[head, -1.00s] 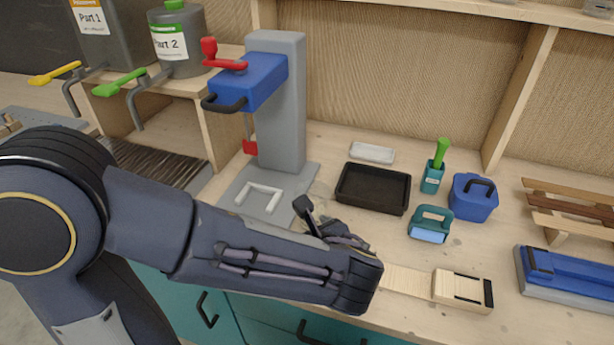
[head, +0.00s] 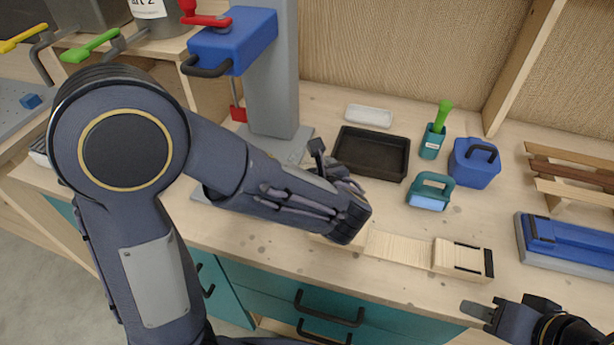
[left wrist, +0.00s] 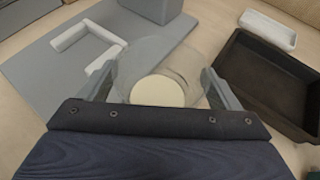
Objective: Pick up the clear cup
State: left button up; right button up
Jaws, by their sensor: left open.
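The clear cup (left wrist: 150,62) is see-through, with a pale cream round patch visible at its bottom. In the left wrist view it lies between the two fingers of my left gripper (left wrist: 160,86), one finger on either side. The left gripper is open; I cannot tell if a finger touches the cup. In the head view my left gripper (head: 332,165) is over the bench beside the grey press, and its hand and arm hide the cup. My right gripper (head: 482,311) is at the lower right, with a dark finger showing; its opening is unclear.
A black tray (head: 371,154) is just right of the left gripper, with a small white tray (head: 369,115) behind it. The press column (head: 272,90) stands left. A teal-handled tool (head: 430,191), blue container (head: 474,162) and wooden block form (head: 463,258) are further right.

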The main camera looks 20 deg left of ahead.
pick_arm(q)
jog(key=shift+c, duration=0.3)
jog(key=c, duration=0.8)
jog(key=shift+r, duration=0.1)
